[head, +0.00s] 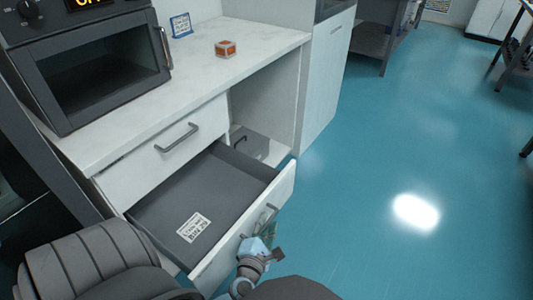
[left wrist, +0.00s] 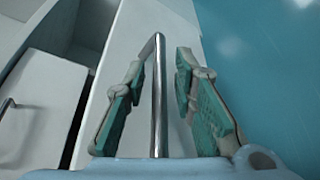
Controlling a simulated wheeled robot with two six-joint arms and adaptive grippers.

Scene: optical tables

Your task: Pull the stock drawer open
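The stock drawer (head: 212,181) is the lower drawer of the white cabinet and stands pulled well out. Its grey inside is bare except for a printed label (head: 193,227) on the floor. Its bar handle (head: 266,219) is on the white front panel. My left gripper (head: 264,241) is at this handle. In the left wrist view the fingers (left wrist: 163,72) lie on either side of the metal handle bar (left wrist: 158,110), with visible gaps between bar and pads, so the gripper looks open around it. My right gripper is not in view.
The upper drawer (head: 170,144) above is shut. On the white countertop (head: 205,62) are an oven-like appliance (head: 100,75), a small orange box (head: 225,48) and a small sign (head: 181,25). An open bay (head: 262,105) is beside the drawers. The blue floor (head: 400,150) at right is clear.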

